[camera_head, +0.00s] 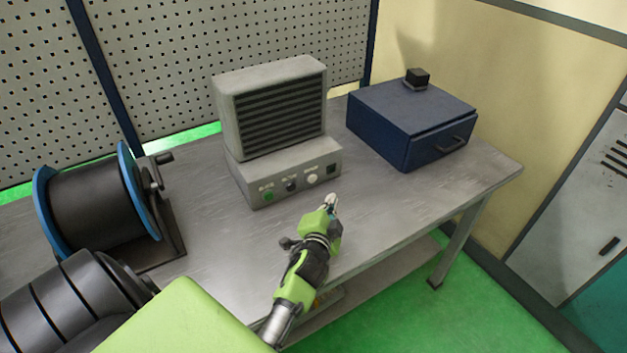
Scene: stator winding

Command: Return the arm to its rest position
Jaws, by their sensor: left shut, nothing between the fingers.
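My left gripper (331,203) is at the end of the green and black arm that reaches up over the table. It is shut with nothing between its fingers. Its tip is just in front of the lower right corner of the grey machine (272,112), close to the panel with buttons. I cannot tell whether it touches the panel. My right gripper is not in view.
The grey table (390,212) carries a blue-flanged spool (98,205) with a crank at left and a dark blue box (405,122) with a small black block (417,78) on top. A perforated panel (230,35) stands behind. Grey cabinets (570,210) stand at right.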

